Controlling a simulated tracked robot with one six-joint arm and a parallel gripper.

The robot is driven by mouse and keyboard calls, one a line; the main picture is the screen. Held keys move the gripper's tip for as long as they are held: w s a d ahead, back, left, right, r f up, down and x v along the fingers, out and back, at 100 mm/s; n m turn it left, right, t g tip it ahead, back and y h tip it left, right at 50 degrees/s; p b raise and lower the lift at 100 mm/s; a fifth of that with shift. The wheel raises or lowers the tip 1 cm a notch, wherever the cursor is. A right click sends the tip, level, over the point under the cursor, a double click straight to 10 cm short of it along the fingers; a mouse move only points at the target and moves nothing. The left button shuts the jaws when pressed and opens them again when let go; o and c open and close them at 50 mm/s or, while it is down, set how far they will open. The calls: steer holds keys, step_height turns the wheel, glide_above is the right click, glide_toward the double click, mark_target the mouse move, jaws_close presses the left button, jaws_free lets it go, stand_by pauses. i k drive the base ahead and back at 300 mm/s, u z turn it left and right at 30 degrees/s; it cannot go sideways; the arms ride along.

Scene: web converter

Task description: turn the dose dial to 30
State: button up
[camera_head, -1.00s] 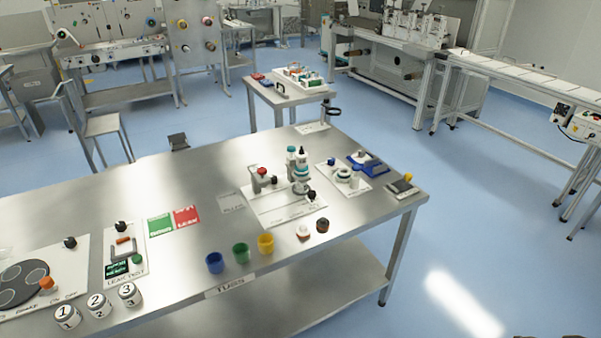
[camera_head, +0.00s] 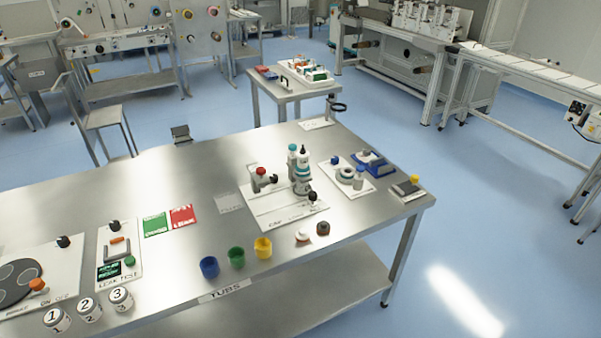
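A filler station stands on a white base plate (camera_head: 262,212) on the steel table, right of the middle. It has a grey and teal column with a bottle-like top (camera_head: 302,168) and a shorter grey post with a red top (camera_head: 260,177). A black knob (camera_head: 312,196) sits at the column's front right, and another dark knob (camera_head: 273,180) is near the short post. I cannot tell which part is the dose dial, and no dial numbers are readable. My gripper is not in view.
The steel table (camera_head: 170,250) also holds blue (camera_head: 209,267), green (camera_head: 236,258) and yellow (camera_head: 263,248) tubs, numbered jars (camera_head: 121,299) and a leak test panel (camera_head: 118,262). A plate with blue parts (camera_head: 345,179) lies right of the filler. Blue floor (camera_head: 480,220) is open at right.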

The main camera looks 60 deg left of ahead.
mark_target(273, 178)
steer(key=z, duration=0.2)
steer(key=i, duration=1.95)
steer(key=u, duration=2.3)
